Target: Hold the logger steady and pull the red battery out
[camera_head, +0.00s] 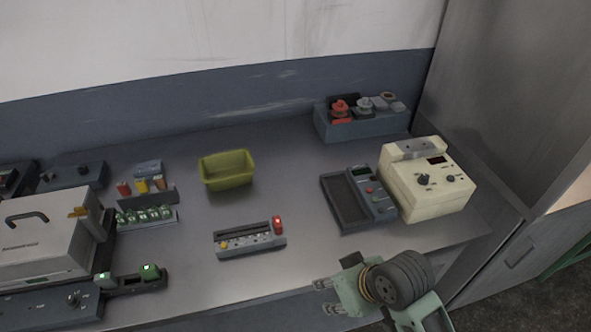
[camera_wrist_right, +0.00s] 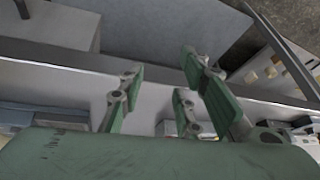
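The logger appears to be the long grey device (camera_head: 250,245) lying on the front middle of the bench, with a dark slot along its top. The logger cannot be made out there. My left gripper is not in view.
An olive bin (camera_head: 227,182) stands behind the logger. A dark tray with a control panel (camera_head: 373,207) and a cream instrument (camera_head: 428,190) stand to the right. Small racks (camera_head: 146,217) and a large grey case (camera_head: 45,250) are to the left. The bench around the logger is clear.

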